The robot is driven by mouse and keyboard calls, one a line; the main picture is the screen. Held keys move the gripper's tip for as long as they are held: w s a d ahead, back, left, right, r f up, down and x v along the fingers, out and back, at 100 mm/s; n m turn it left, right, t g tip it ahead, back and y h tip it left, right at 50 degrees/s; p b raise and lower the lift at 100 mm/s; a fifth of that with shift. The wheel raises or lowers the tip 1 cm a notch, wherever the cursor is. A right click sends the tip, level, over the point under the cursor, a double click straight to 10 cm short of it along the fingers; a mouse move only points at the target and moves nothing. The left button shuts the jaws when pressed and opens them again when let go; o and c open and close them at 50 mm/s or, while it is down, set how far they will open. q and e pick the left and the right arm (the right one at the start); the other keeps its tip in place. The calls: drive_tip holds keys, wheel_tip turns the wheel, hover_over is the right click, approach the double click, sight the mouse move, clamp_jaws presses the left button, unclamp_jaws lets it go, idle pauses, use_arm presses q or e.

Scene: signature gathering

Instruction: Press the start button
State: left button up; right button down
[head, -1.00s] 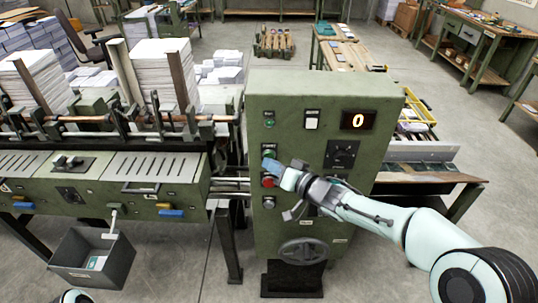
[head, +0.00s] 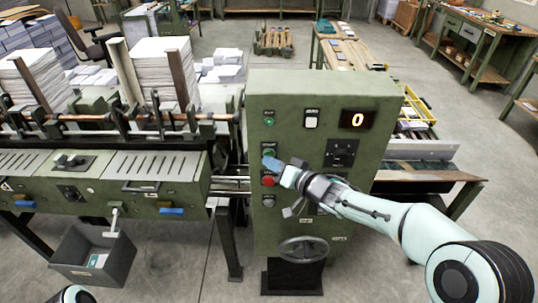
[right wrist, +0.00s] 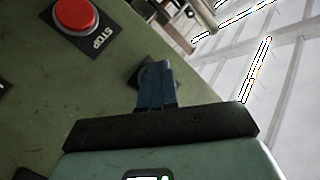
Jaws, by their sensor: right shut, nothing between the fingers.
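The green start button (head: 268,154) is on the front of the green control cabinet, partly behind my fingertips in the head view. My right gripper (head: 271,163) is shut and empty, its blue fingertips at the button's lower edge. In the right wrist view the shut fingers (right wrist: 155,85) point at a dark label plate on the panel and hide what is behind them. I cannot tell whether they touch the button. The red stop button (head: 268,181) is just below, and it also shows in the right wrist view (right wrist: 75,14). My left gripper is not in view.
The cabinet (head: 355,92) also carries a white button (head: 311,122), a display reading 0 (head: 357,119), a dark rotary switch (head: 341,153) and a handwheel (head: 303,249). A machine with paper stacks (head: 163,70) stands at left, with a grey bin (head: 120,262) below it.

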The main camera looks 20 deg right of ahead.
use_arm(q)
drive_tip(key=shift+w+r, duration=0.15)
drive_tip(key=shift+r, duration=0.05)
use_arm(e)
drive_tip(key=shift+w+d, duration=0.1)
drive_tip(key=shift+w, duration=0.1)
drive_tip(key=shift+s, duration=0.1)
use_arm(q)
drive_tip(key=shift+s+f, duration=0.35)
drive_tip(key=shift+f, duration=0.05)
use_arm(e)
drive_tip(key=shift+s+a, duration=0.3)
drive_tip(key=shift+s, duration=0.5)
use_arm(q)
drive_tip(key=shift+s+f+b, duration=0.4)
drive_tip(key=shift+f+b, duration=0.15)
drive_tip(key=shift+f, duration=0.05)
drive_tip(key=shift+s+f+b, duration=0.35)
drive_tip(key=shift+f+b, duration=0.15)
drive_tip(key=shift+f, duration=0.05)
use_arm(e)
drive_tip(key=s, duration=0.2)
drive_tip(key=s+a, duration=0.1)
drive_tip(key=s, duration=0.1)
drive_tip(key=shift+s+a, duration=0.2)
drive_tip(key=shift+s, duration=0.15)
